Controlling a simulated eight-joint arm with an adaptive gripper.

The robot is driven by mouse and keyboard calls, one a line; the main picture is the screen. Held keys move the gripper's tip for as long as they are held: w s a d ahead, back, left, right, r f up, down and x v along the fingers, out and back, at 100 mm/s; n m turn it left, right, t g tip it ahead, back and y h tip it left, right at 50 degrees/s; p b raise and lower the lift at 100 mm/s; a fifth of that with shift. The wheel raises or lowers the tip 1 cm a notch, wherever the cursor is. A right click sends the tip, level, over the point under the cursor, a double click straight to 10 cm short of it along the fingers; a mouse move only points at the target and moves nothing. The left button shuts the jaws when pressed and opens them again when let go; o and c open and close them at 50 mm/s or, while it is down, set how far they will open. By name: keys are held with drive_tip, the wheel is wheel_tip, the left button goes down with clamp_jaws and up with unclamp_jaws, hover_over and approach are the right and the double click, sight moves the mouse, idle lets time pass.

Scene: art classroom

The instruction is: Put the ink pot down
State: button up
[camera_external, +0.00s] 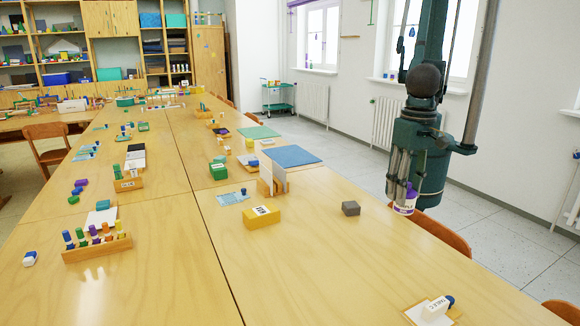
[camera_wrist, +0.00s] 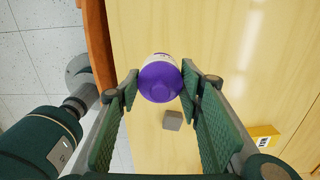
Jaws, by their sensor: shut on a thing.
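The ink pot (camera_external: 405,203) is a small white pot with a purple lid and a purple-marked label. In the external view my gripper (camera_external: 403,188) holds it from above at the right side of the long wooden table (camera_external: 330,240). In the wrist view the purple lid of the ink pot (camera_wrist: 160,82) sits between the two green finger pads of my gripper (camera_wrist: 160,88), which is shut on it. The table top (camera_wrist: 225,30) shows beyond the pot. The height of the pot over the table is hard to judge.
A grey block (camera_external: 351,208) stands left of the pot and also shows in the wrist view (camera_wrist: 172,120). A yellow box (camera_external: 262,217) lies further left. Chairs (camera_external: 432,232) line the right edge. Bare table lies around the grey block.

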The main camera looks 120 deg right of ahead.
drive_tip(key=w+d+m, duration=0.3)
drive_tip(key=d, duration=0.9)
drive_tip(key=w+d+m, duration=0.2)
drive_tip(key=w+d, duration=0.1)
drive_tip(key=d, duration=1)
drive_tip(key=w+d+m, duration=0.3)
drive_tip(key=d, duration=0.9)
drive_tip(key=shift+w+d+r+m, duration=0.15)
drive_tip(key=shift+w+m, duration=0.1)
drive_tip(key=shift+m, duration=0.05)
wheel_tip(320, 180, down, 6)
drive_tip(key=shift+b, duration=0.35)
drive_tip(key=shift+f, duration=0.2)
drive_tip(key=shift+f+b, duration=0.35)
drive_tip(key=shift+f, duration=1.45)
drive_tip(key=shift+f, duration=0.15)
drive_tip(key=o, duration=1.1)
drive_tip(key=shift+c, duration=0.2)
